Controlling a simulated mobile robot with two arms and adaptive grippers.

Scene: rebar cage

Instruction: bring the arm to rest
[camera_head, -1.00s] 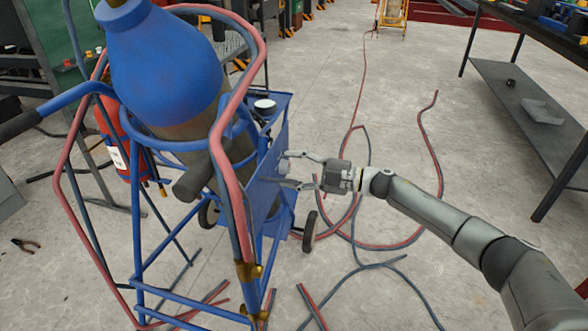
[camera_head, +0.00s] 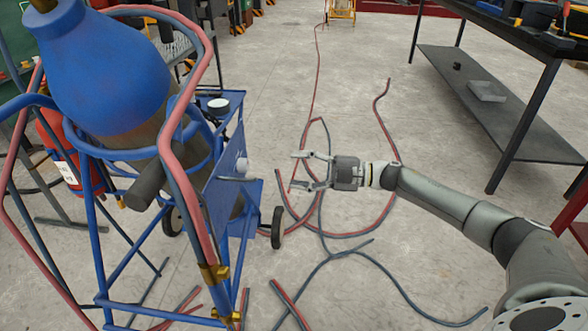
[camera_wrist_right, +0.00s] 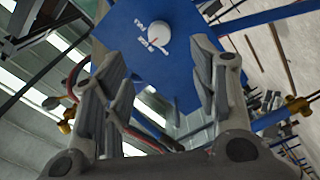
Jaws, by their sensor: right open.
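My right gripper (camera_head: 312,172) is open and empty. It is held out to the right of the blue gas-bottle cart (camera_head: 225,190), with its fingers pointing left towards the cart's blue panel. My left gripper is not in view.
A blue gas bottle (camera_head: 105,70) stands in the cart, with red and grey hoses draped over it. More hoses (camera_head: 345,233) lie on the floor below my right arm. A dark workbench (camera_head: 500,100) stands at the right.

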